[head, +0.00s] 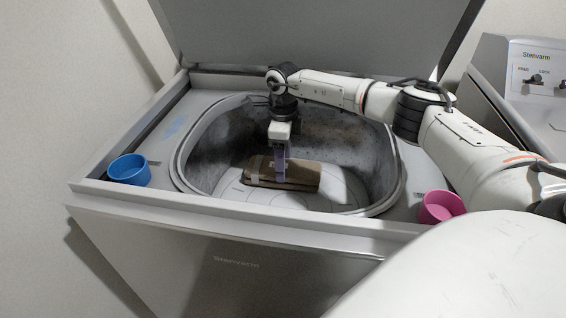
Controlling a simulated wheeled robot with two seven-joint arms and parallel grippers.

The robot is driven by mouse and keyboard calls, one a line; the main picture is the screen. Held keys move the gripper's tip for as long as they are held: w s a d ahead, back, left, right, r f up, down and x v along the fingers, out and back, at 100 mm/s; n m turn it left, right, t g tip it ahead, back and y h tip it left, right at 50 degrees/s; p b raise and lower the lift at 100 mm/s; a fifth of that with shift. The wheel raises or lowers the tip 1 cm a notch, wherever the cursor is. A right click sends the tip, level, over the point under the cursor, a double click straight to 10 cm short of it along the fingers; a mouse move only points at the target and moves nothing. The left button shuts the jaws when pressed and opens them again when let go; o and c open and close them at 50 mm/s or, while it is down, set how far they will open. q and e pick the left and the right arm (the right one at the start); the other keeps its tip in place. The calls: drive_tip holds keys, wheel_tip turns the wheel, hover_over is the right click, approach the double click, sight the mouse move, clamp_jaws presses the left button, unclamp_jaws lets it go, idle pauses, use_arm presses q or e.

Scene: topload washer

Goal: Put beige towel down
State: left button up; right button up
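The beige towel (305,177), folded into a flat brownish bundle with a paler left end, is inside the open drum (345,195) of the top-load washer. It is low in the drum; I cannot tell whether it rests on the drum floor or hangs just above it. My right gripper (280,178) reaches in from the right and points straight down into the drum. Its fingers overlap the left half of the towel. They are seen edge-on, so whether they are open or shut on the towel does not show. My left gripper is not in view.
A blue cup (129,170) stands on the washer's left front rim, and a pink cup (441,207) stands on the right front rim near my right arm. The washer lid (320,30) is raised behind the drum. A second appliance (540,75) stands at the right.

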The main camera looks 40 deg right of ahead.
drive_tip(key=shift+f, duration=0.25)
drive_tip(key=o, duration=1.2)
drive_tip(key=shift+f, duration=0.1)
wheel_tip(320, 180, up, 12)
drive_tip(key=shift+r+p, duration=0.2)
drive_tip(key=shift+p, duration=0.35)
